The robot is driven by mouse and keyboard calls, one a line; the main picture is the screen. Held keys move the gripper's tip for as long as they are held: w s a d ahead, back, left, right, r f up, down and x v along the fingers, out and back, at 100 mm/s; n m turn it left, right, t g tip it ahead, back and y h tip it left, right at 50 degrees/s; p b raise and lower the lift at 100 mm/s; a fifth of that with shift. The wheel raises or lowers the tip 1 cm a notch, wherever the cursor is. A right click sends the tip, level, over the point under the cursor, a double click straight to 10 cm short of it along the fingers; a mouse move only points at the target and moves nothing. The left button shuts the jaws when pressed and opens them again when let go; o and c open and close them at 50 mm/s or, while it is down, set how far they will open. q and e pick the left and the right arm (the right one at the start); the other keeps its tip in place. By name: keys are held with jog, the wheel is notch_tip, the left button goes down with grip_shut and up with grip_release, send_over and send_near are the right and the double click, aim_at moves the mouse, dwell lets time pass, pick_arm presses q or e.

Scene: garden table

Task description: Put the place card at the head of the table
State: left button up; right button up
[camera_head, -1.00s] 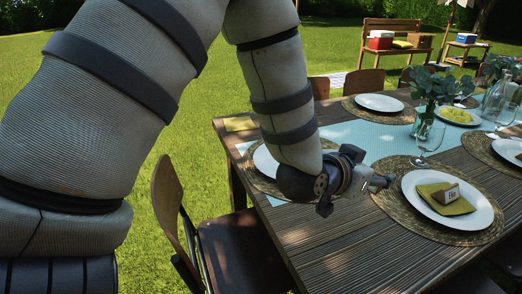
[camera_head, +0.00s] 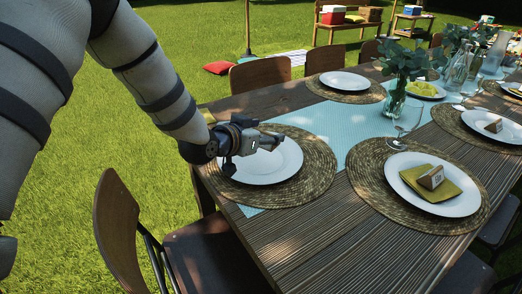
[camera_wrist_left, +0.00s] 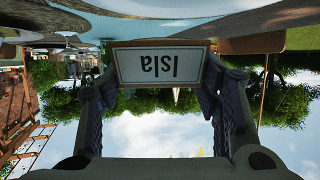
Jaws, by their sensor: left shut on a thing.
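In the head view my left gripper (camera_head: 280,140) is over the white plate (camera_head: 270,172) at the near left end of the table (camera_head: 300,235). That plate lies on a round woven mat (camera_head: 318,172), and its visible part is bare. My right gripper is not in view.
The neighbouring setting has a plate, a green napkin (camera_head: 445,197) and a card (camera_head: 431,177). A wine glass (camera_head: 406,118) and a leafy vase (camera_head: 395,100) stand near the blue runner (camera_head: 335,124). A chair (camera_head: 118,225) stands at the table's left end.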

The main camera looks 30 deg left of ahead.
aim_at(259, 159)
pick_arm(q)
jog(key=f, duration=0.1)
jog(key=w+a+f, duration=0.2)
jog(key=f, duration=0.1)
jog(key=shift+b, duration=0.3)
jog(key=shift+w+a+f+b, duration=0.15)
jog(key=shift+f+b, duration=0.25)
jog(key=shift+f, duration=1.4)
jog(key=o, duration=1.1)
jog(key=shift+r, duration=0.1)
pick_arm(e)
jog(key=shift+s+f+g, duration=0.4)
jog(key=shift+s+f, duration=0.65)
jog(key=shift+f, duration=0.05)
pick_arm(q)
jog(key=shift+r, duration=0.1)
jog(key=shift+r, duration=0.25)
jog(key=p+v, duration=0.3)
jog(key=v, duration=0.8)
jog(key=shift+r, duration=0.1)
jog(key=shift+s, duration=0.55)
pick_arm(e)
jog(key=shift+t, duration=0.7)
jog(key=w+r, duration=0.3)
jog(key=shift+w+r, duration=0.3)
